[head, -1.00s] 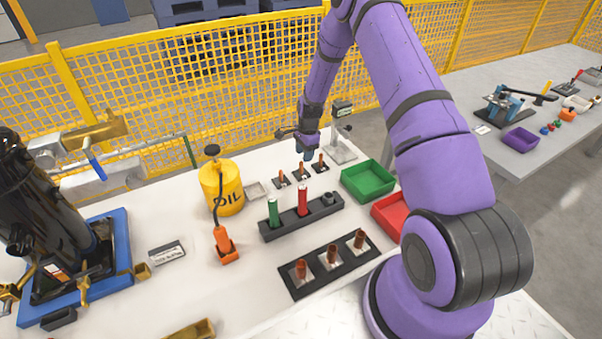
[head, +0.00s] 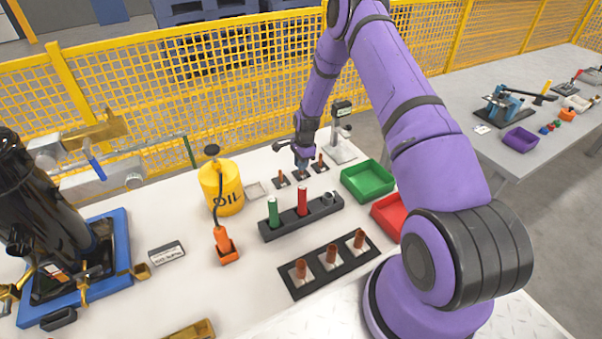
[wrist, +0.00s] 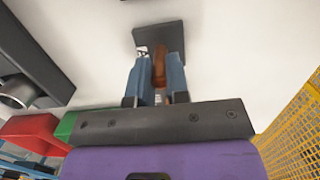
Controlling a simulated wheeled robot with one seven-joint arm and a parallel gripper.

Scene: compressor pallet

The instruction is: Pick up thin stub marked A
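Three thin copper-brown stubs stand upright in small dark bases in a row at the back of the bench. In the head view the left stub (head: 281,176) and right stub (head: 320,158) stand clear. My gripper (head: 301,172) is down at the middle one and mostly hides it. In the wrist view my gripper's two blue fingers (wrist: 158,78) stand on either side of the middle stub (wrist: 159,62). They look apart, with the stub between them; contact is not clear. The stub is upright in its dark base (wrist: 159,34). No letter A is readable.
A dark holder (head: 282,226) with a green and a red cylinder stands in front. A tray (head: 318,283) of thicker copper stubs is nearer. Green (head: 367,179) and red (head: 388,213) bins are right; a gauge stand (head: 342,140) is close behind right. The oil can (head: 222,190) is left.

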